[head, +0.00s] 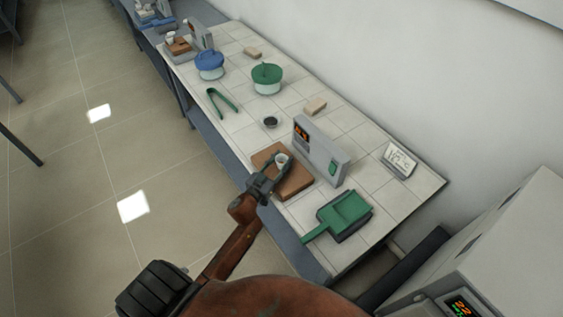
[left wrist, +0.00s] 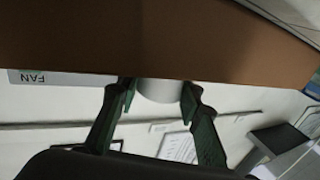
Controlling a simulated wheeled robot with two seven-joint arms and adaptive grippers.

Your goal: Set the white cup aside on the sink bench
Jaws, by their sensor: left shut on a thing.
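The white cup (head: 282,160) is small and sits at the brown board or block (head: 297,182) on the tiled bench (head: 232,122) in the head view. My left gripper (head: 268,178) reaches in from the left and is shut on the cup. In the left wrist view the cup (left wrist: 160,90) is between the two green fingertips (left wrist: 160,100), with a brown surface filling the top of the picture. I cannot tell whether the cup still touches the board. My right gripper is not in view.
A grey box with an orange display (head: 322,150) stands right behind the board. A green dustpan-like item (head: 345,210) lies to the right. A dark small dish (head: 270,122), green tongs (head: 221,102), a green-lidded pot (head: 267,80) and a blue-lidded pot (head: 209,65) stand farther back.

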